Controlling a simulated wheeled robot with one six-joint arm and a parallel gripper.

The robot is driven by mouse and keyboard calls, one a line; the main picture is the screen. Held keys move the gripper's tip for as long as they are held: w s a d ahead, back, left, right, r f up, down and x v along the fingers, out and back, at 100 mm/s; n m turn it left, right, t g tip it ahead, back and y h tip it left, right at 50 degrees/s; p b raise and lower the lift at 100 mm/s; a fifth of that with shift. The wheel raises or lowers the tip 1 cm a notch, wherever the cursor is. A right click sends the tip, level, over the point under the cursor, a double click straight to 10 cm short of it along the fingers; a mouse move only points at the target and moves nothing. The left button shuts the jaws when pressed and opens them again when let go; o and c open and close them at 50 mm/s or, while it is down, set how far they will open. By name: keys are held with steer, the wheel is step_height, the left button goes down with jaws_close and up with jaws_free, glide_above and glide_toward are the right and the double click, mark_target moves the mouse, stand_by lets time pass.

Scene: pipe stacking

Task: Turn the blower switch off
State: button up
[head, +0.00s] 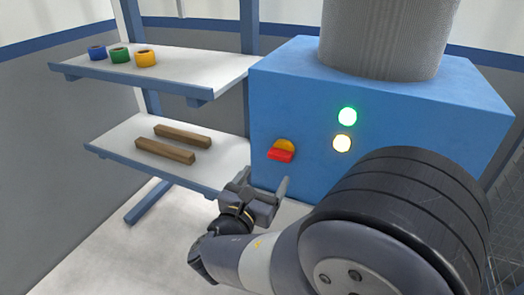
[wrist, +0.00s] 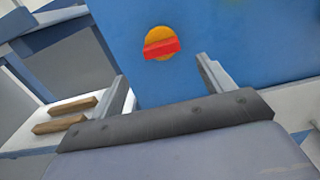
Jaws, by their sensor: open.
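The blower switch is a red handle (head: 281,155) on a yellow-orange round plate, on the front of a blue blower box (head: 300,95). In the wrist view the red handle (wrist: 161,48) lies nearly level, slightly tilted, across its yellow disc. My gripper (head: 264,183) is open and empty, below and a little left of the switch in the head view, apart from it. In the wrist view the two fingers of my gripper (wrist: 162,75) stand wide apart with the switch showing above and between them. A green light (head: 347,116) and a pale yellow light (head: 342,143) are lit on the box.
A shelf rack stands left of the box. Its upper shelf (head: 185,68) holds blue, green and yellow rings; its lower shelf (head: 120,140) holds two wooden bars (head: 165,151). A grey ribbed pipe (head: 382,35) rises from the box top. The space before the switch is clear.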

mark_target(278, 158)
steer(key=b+x, duration=0.2)
steer(key=x, duration=0.8)
steer(key=shift+d, duration=0.1)
steer(key=c, duration=1)
